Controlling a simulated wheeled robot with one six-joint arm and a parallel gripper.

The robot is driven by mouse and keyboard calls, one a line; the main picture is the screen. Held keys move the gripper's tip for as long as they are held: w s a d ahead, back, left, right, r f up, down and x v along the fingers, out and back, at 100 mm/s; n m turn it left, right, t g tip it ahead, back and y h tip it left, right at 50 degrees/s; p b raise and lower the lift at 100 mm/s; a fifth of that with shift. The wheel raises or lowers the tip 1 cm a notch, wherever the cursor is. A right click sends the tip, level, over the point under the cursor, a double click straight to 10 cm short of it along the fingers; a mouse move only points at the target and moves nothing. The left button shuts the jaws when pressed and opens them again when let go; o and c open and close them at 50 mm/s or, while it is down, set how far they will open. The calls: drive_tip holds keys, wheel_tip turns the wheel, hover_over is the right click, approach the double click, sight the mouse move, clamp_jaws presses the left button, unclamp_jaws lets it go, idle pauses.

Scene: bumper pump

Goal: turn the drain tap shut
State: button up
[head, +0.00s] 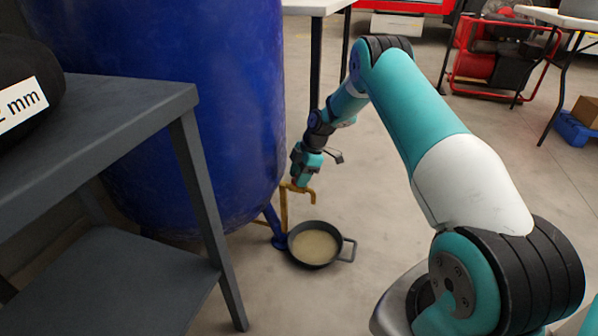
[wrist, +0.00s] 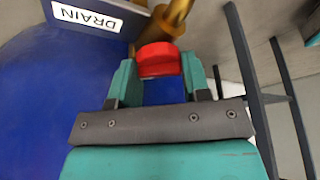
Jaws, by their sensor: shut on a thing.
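The drain tap shows in the head view as a brass pipe with a bent spout (head: 312,195) at the lower right of the blue tank (head: 215,60). In the wrist view its red handle (wrist: 158,61) sits between the fingers of my gripper (wrist: 160,72), which is shut on it; the brass body (wrist: 176,18) is beyond. In the head view my gripper (head: 298,178) is at the tap's top and hides most of the handle. A sign reading DRAIN (wrist: 90,19) is beside the tap. How far the handle is turned cannot be told.
A dark pan (head: 316,261) holding pale liquid stands on the floor below the spout. A grey shelf table (head: 130,90) is at the left, close to the tank. Open floor (head: 390,210) lies right of the tap. A red machine (head: 490,60) stands farther back.

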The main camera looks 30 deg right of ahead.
drive_tip(key=shift+n+g, duration=0.5)
drive_tip(key=shift+n, duration=0.6)
drive_tip(key=o, duration=0.9)
drive_tip(key=shift+r, duration=0.1)
drive_tip(key=p+v, duration=0.7)
drive_tip(key=v, duration=1)
drive_tip(key=shift+d+r, duration=0.1)
drive_tip(key=shift+d, duration=0.05)
drive_tip(key=shift+o, duration=0.2)
drive_tip(key=shift+w+p, duration=0.1)
drive_tip(key=shift+p, duration=0.2)
